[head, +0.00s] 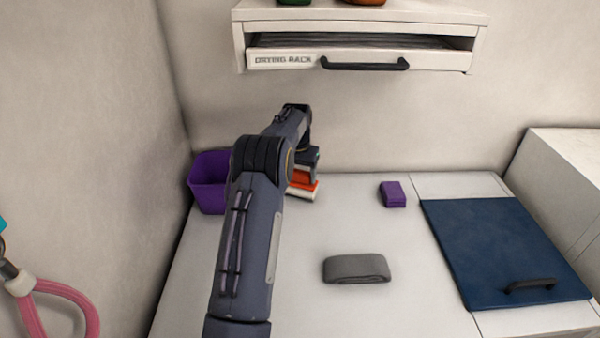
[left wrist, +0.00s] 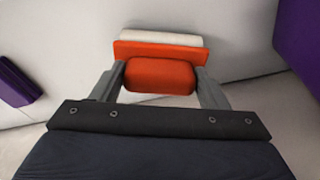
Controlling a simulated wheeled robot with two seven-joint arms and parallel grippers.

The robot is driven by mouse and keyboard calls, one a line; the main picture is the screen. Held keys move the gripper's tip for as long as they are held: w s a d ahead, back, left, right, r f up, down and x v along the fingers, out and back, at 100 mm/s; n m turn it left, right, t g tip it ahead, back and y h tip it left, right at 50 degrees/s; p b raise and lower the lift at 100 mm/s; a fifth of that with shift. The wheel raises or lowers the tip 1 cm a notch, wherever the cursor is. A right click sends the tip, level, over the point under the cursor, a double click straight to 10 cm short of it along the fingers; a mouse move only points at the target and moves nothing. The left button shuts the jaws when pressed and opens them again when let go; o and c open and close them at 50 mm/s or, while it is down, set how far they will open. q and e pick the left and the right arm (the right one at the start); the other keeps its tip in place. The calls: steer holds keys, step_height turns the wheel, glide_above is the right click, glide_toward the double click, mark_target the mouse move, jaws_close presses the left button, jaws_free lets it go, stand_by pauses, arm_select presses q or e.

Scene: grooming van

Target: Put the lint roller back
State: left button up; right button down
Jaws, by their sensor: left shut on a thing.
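The lint roller (head: 302,188), orange with a white part, is at the back left of the white counter in the head view, partly hidden by my left arm. My left gripper (head: 306,172) is at its far end. In the left wrist view, my left gripper (left wrist: 160,78) is shut on the orange part of the lint roller (left wrist: 160,48), one finger on each side. The white part shows beyond it. I cannot tell whether the roller touches the counter. My right gripper is not in view.
A purple bin (head: 207,182) stands left of my left arm. A purple block (head: 393,194), a folded grey cloth (head: 357,268) and a blue panel with a black handle (head: 505,245) lie to the right. A white drying rack drawer (head: 290,59) hangs above, slightly open.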

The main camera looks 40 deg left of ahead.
mark_target(299, 184)
arm_select(q)
steer(key=shift+f, duration=0.1)
steer(key=o, duration=0.9)
steer(key=r, duration=0.4)
steer(key=s+r, duration=0.1)
steer(key=r, duration=0.7)
steer(key=shift+s+d+r, duration=0.15)
steer(key=shift+s+d, duration=0.05)
steer(key=shift+d, duration=0.05)
